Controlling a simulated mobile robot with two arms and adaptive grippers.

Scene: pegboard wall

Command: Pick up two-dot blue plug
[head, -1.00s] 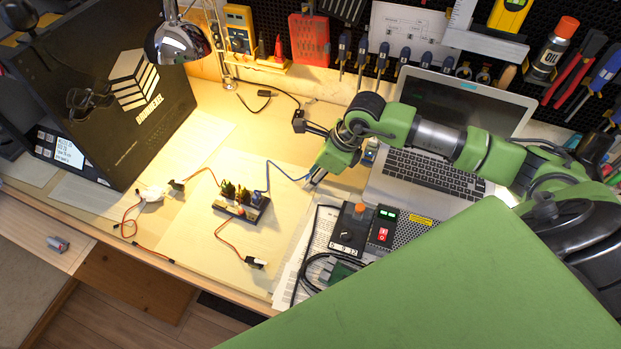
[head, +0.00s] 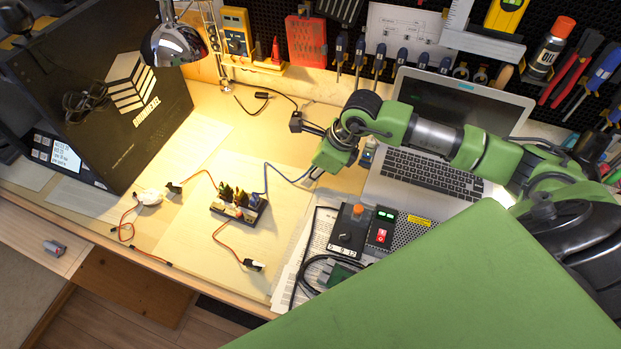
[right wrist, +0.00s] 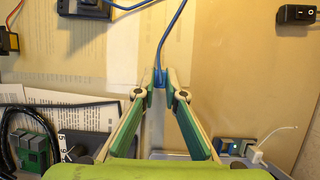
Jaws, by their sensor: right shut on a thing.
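A blue plug (right wrist: 160,77) on a blue cable sits between the fingertips of my right gripper (right wrist: 160,86) in the right wrist view. The gripper is shut on it; no dots can be made out. In the head view, my right gripper (head: 312,177) is over the bench to the left of the laptop. The blue cable (head: 285,176) runs from the gripper left to a black connector block (head: 217,208) with several plugs in it. My left gripper is not in view.
The open laptop (head: 430,172) stands right of the gripper. A control box with an orange knob (head: 357,210) and papers lie in front. A desk lamp (head: 172,45) and black box (head: 115,90) stand left. The bench between block and gripper is mostly clear.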

